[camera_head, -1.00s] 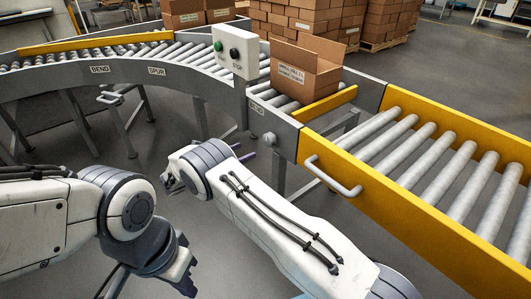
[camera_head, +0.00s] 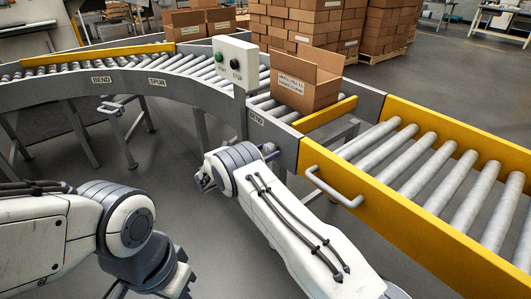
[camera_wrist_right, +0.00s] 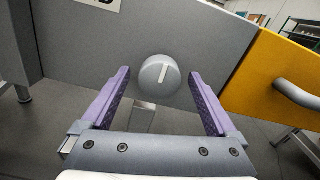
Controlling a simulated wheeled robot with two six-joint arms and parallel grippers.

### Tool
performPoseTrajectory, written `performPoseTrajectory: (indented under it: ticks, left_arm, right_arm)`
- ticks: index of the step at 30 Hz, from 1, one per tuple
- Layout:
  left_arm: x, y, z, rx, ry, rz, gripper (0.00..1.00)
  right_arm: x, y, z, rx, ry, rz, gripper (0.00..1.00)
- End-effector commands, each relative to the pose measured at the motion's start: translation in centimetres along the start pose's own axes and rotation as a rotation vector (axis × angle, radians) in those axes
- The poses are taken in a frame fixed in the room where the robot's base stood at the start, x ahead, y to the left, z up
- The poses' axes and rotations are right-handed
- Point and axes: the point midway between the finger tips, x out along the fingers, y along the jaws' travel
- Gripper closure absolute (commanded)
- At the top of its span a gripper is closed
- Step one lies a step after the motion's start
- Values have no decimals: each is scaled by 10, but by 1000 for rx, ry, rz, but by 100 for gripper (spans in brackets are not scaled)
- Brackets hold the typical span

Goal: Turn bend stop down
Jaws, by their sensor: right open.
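A round grey knob (camera_wrist_right: 160,75) with a white line on its face sits on the grey conveyor side panel in the right wrist view. The line is nearly upright, leaning slightly right at its top. My right gripper (camera_wrist_right: 158,90) is open, with one purple finger on each side of the knob and visible gaps to it. In the head view the right gripper (camera_head: 268,150) is at the side panel below the control box, and its arm hides most of the knob. Part of my left wrist (camera_head: 165,270) shows at the bottom; its fingers are not clear.
A control box (camera_head: 236,62) with a green and a black button stands on a post above. An open carton (camera_head: 305,85) sits on the rollers behind a yellow bar (camera_head: 325,113). A yellow gate (camera_head: 400,215) with a grey handle (camera_head: 333,188) is to the right.

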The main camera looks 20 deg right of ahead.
Motion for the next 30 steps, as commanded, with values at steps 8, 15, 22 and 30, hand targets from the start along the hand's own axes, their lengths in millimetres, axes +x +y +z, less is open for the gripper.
performPoseTrajectory:
  ticks: [8, 15, 22, 30]
  left_arm:
    - [0, 0, 0, 0, 0, 0, 100]
    - [0, 0, 0, 0, 0, 0, 100]
    - [4, 0, 0, 0, 0, 0, 100]
    - [15, -1, 1, 0, 0, 0, 100]
  right_arm:
    - [0, 0, 0, 0, 0, 0, 52]
    - [-1, 0, 0, 4, 0, 1, 92]
    - [-1, 1, 0, 61, 0, 2, 92]
    - [-2, 1, -2, 245, 0, 2, 92]
